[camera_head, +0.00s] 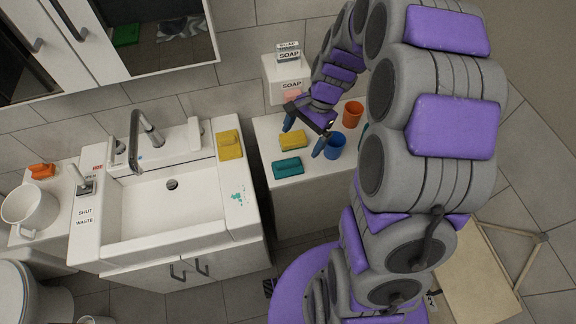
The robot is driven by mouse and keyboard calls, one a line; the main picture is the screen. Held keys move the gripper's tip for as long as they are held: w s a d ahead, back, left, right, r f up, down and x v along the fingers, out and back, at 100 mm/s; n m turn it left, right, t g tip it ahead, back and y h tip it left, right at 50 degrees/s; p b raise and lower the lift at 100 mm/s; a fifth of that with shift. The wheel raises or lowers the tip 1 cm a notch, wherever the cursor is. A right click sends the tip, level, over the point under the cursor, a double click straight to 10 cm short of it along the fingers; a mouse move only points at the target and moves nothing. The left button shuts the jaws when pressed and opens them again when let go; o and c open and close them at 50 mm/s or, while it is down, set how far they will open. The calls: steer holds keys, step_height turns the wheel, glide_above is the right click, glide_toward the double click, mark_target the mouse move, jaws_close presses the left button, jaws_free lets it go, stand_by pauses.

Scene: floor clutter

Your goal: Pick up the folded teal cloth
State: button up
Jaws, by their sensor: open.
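A folded teal cloth (288,168) lies on the white counter (262,128) to the right of the sink, near its front edge. My gripper (303,136) is open, with its two blue-tipped fingers spread apart. It is over the counter, behind the teal cloth in the picture, around the spot of a yellow folded piece (292,141). Nothing shows between the fingers as held. I cannot tell the gripper's exact height. The teal cloth is in clear view.
A blue cup (334,146) stands close to the right finger, with an orange cup (352,114) behind it. My arm hides the counter's right side.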

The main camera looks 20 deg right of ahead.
steer(key=w+d+f+m, duration=0.3)
steer(key=w+f, duration=0.1)
steer(key=m+t, duration=0.1)
steer(key=m, duration=0.2)
glide_toward(289, 161)
steer(key=shift+y, duration=0.4)
steer(key=x, duration=0.2)
steer(key=b+x, duration=0.1)
steer(key=x, duration=0.2)
steer(key=d+x, duration=0.1)
steer(key=x, duration=0.1)
steer(key=shift+w+a+f, duration=0.1)
steer(key=shift+w+f, duration=0.2)
steer(key=shift+f, duration=0.05)
steer(key=shift+s+f+b, duration=0.1)
steer(key=shift+f+b, duration=0.25)
steer(key=shift+f, duration=0.2)
steer(key=b+x, duration=0.1)
steer(key=x, duration=0.3)
steer(key=shift+s+a, duration=0.1)
steer(key=shift+s, duration=0.05)
steer(key=shift+a, duration=0.35)
steer(key=shift+c, duration=0.2)
